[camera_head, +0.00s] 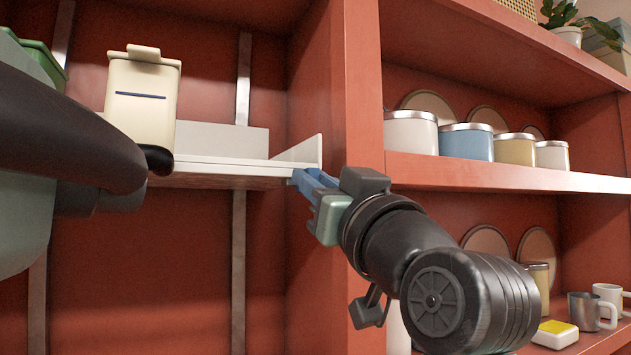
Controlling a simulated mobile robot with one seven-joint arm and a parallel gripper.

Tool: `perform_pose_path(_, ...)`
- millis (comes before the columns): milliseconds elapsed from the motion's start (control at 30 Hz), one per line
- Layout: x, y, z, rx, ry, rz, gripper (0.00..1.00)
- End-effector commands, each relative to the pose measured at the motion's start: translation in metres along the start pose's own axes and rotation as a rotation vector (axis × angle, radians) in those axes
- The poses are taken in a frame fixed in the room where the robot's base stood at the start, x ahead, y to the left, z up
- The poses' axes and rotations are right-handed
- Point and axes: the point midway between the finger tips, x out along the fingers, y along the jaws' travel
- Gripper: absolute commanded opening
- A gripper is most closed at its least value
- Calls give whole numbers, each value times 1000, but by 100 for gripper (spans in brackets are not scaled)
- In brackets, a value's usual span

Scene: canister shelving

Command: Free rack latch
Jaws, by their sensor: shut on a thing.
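The white rack (225,172) is a thin shelf with an upright back plate and a triangular right end, mounted in the left bay of the red cabinet. My gripper (304,180) reaches in from the right, its blue fingers at the front right corner of the rack. It is shut on the rack latch there; the latch is small and mostly hidden by the fingers, so its position is not clear. A cream canister (141,103) with a dark blue line stands upright on the left part of the rack, apart from my gripper.
A red cabinet post (362,80) stands close behind my wrist. Several lidded canisters (466,143) line the right shelf; cups (585,310) and a yellow-topped dish (556,334) sit lower right. Dark parts of my own body cover the left edge. Space beneath the rack looks free.

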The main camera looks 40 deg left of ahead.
Motion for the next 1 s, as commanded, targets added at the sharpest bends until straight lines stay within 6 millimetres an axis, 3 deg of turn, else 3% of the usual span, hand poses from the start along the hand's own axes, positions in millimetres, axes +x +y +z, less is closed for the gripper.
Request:
perform_pose_path(767,0,0,-1,-1,3,0,0)
perform_pose_path(1000,-1,-31,0,-4,3,-3,0)
